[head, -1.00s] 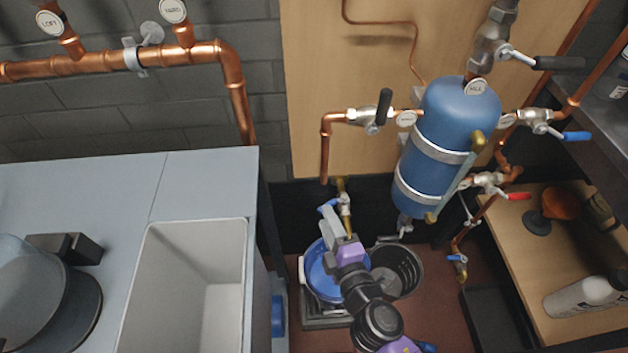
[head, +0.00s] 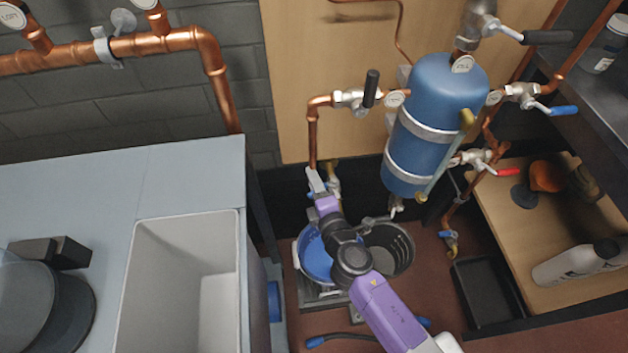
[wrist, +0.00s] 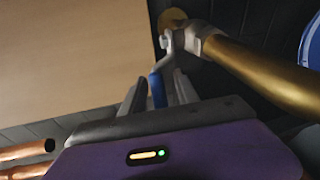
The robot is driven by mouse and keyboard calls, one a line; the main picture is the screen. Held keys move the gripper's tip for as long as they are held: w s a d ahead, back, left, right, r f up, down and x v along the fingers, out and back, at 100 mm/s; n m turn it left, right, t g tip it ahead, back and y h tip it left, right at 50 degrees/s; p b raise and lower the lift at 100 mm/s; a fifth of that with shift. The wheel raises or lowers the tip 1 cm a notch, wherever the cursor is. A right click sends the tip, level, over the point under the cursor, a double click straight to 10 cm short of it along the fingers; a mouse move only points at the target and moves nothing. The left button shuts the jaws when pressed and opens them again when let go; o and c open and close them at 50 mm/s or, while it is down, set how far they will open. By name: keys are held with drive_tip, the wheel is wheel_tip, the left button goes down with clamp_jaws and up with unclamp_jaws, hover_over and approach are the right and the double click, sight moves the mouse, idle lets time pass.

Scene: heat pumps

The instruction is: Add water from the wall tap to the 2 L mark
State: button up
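The brass wall tap (head: 333,182) stands low against the dark wall, above the blue bucket (head: 314,262). In the wrist view its brass pipe (wrist: 265,75) comes in from the right, and its blue lever (wrist: 157,88) hangs between my fingers. My gripper (head: 315,182) is at the tap and partly hides it in the head view. In the wrist view my gripper (wrist: 158,95) is open, with a finger on each side of the lever and gaps showing. My arm covers part of the bucket. I cannot see a water level or 2 L mark.
A dark slotted basket (head: 392,250) stands right of the bucket. The blue tank (head: 437,105) and copper pipes with valves are above. The grey bench with a white sink (head: 150,280) bounds the left. A black tray (head: 487,290) lies at right.

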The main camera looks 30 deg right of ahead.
drive_tip(key=shift+w, duration=0.1)
clamp_jaws()
idle(1.4)
